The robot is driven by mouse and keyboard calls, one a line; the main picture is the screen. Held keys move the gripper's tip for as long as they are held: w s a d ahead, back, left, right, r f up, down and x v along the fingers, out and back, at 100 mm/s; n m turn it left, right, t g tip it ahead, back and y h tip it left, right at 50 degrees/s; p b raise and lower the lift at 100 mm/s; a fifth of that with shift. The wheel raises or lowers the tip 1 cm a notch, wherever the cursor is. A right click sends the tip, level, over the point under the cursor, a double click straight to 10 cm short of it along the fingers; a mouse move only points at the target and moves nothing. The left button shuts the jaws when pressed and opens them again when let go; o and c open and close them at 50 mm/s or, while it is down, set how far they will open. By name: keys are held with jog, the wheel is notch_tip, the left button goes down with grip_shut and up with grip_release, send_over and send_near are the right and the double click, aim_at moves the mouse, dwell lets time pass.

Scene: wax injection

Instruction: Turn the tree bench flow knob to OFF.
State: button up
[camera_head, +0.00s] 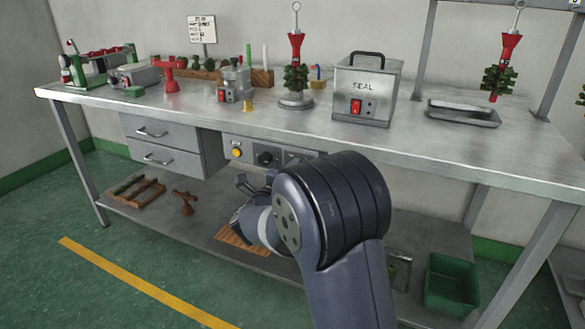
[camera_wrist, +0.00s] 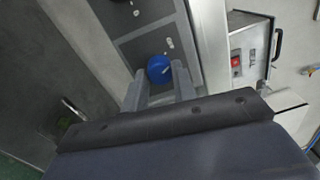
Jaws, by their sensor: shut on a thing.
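A round blue knob (camera_wrist: 159,66) sits on a dark panel face in the wrist view, with a pale line across it. Small pale label marks lie on the panel beyond it, too small to read. My gripper (camera_wrist: 159,76) has one finger on each side of the knob and is shut on it. In the head view, my gripper (camera_head: 254,181) is below the bench front, by the control panel (camera_head: 248,146). That panel shows a yellow button (camera_head: 237,152) and a dark round knob (camera_head: 265,158). The blue knob cannot be made out there, and my arm covers part of the panel's right side.
The metal bench top (camera_head: 215,118) overhangs the panel. A SEAL box (camera_head: 364,88) and a wax tree on a stand (camera_head: 296,78) stand on it. Drawers (camera_head: 163,150) are left of the panel. A lower shelf (camera_head: 150,215) holds wooden parts and a green bin (camera_head: 451,284).

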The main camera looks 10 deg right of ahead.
jog(key=shift+n+p, duration=0.65)
jog(key=shift+n, duration=0.95)
jog(key=o, duration=1)
jog(key=p+v, duration=0.1)
jog(key=v, duration=1)
jog(key=shift+p, duration=0.35)
jog(key=shift+d, duration=0.2)
